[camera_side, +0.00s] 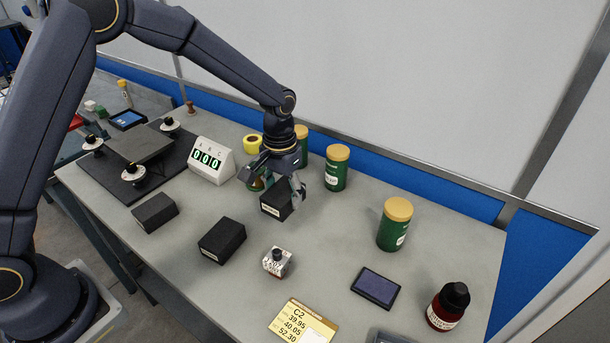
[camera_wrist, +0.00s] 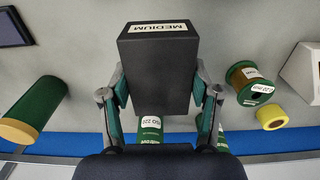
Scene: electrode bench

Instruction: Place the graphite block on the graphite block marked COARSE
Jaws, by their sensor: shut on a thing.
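My gripper (camera_side: 280,188) is shut on a dark graphite block (camera_side: 273,206). In the wrist view the held block (camera_wrist: 158,75) sits between the two fingers, and its label reads MEDIUM. Whether its underside touches the bench is not clear. Two more dark blocks rest apart on the bench, left of the gripper in the side view: a nearer block (camera_side: 222,242) with a white label too small to read, and a farther block (camera_side: 155,212). I cannot tell from these frames which block is marked COARSE.
A white counter (camera_side: 212,160) showing 000 stands behind the blocks. Green jars (camera_side: 337,168) and a yellow roll (camera_side: 252,144) are behind the gripper. Bench between the blocks is clear.

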